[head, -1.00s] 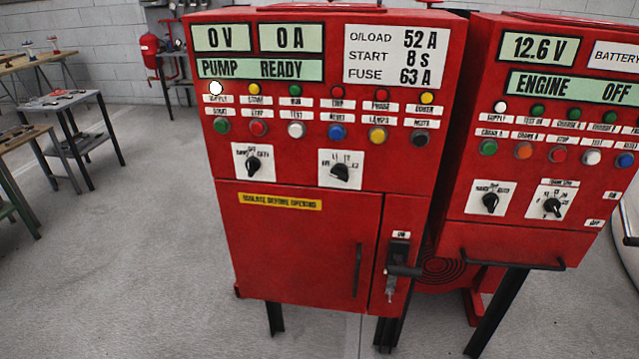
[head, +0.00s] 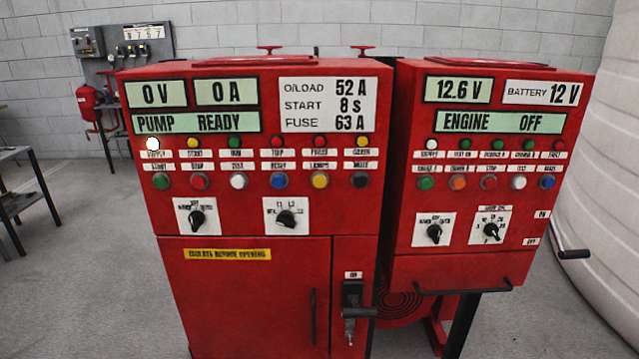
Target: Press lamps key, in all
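The lamps key is the yellow push button (head: 320,180) in the lower row of the left red cabinet (head: 230,285). The small label above it appears to read LAMPS. A blue button (head: 278,180) is to its left and a black one (head: 360,180) to its right. In the lamp row above, the white supply lamp (head: 153,143) glows bright; the other lamps there look unlit. The display (head: 197,123) reads PUMP READY. Neither of my grippers is in view, and nothing covers the key.
A second red cabinet (head: 465,258), reading ENGINE OFF, stands close on the right with its own buttons. A switch handle (head: 355,312) sticks out low on the left cabinet. A large pale ribbed tank (head: 600,200) stands at far right.

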